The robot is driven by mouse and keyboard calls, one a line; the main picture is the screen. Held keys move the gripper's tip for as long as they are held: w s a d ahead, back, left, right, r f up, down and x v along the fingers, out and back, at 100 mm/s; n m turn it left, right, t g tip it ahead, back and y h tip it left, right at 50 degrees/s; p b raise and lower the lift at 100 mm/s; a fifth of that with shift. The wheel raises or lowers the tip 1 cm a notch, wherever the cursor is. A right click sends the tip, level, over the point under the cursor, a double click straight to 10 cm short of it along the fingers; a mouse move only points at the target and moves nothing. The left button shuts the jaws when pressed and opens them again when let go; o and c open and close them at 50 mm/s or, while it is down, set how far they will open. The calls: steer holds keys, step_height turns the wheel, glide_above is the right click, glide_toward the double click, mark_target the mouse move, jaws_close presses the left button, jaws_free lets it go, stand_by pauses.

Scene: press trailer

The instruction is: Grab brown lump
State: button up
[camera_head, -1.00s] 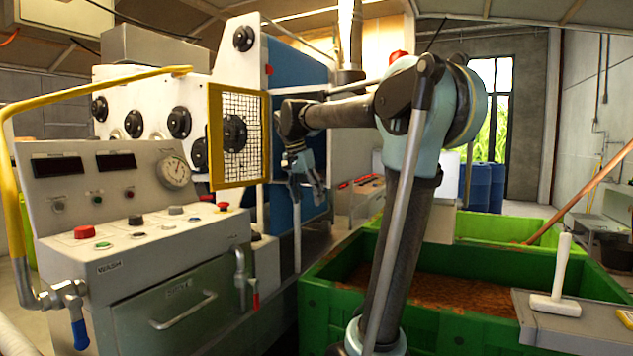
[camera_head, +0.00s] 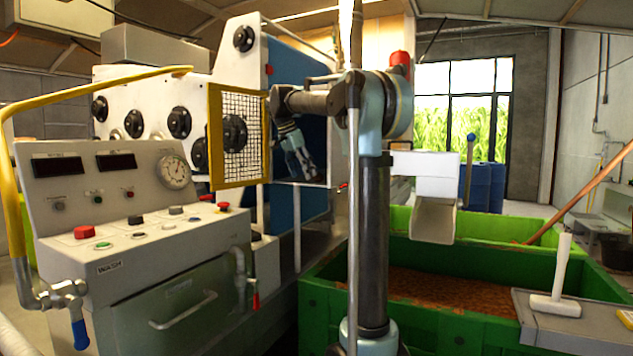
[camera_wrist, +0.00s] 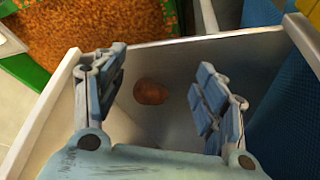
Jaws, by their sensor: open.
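The brown lump (camera_wrist: 151,91) is small and rounded and lies on a grey metal surface (camera_wrist: 185,62) in the wrist view. My gripper (camera_wrist: 165,80) is open, with one finger to the left of the lump and one to the right. The lump sits between the fingers in the picture, apart from both; I cannot tell the height gap. In the head view my gripper (camera_head: 300,160) is at the opening of the blue and white machine (camera_head: 300,85), beside the yellow mesh door. The lump is hidden there.
The open yellow mesh door (camera_head: 210,135) stands just left of my gripper. A green bin (camera_head: 440,320) of brown material is at the right, with a mallet (camera_head: 557,285) on a grey ledge. A control panel (camera_head: 130,200) fills the left. Pale walls flank the metal surface.

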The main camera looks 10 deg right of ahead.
mark_target(317, 177)
steer(key=shift+w+d+f, duration=0.1)
steer(key=shift+w+d, duration=0.35)
steer(key=shift+d, duration=0.45)
steer(key=shift+w+d+f, duration=0.1)
steer(key=shift+w+d, duration=0.4)
steer(key=shift+d, duration=0.45)
steer(key=shift+w+d+f, duration=0.1)
steer(key=shift+w+d, duration=0.35)
steer(key=shift+d, duration=0.45)
steer(key=shift+f, duration=0.25)
steer(key=c, duration=1.1)
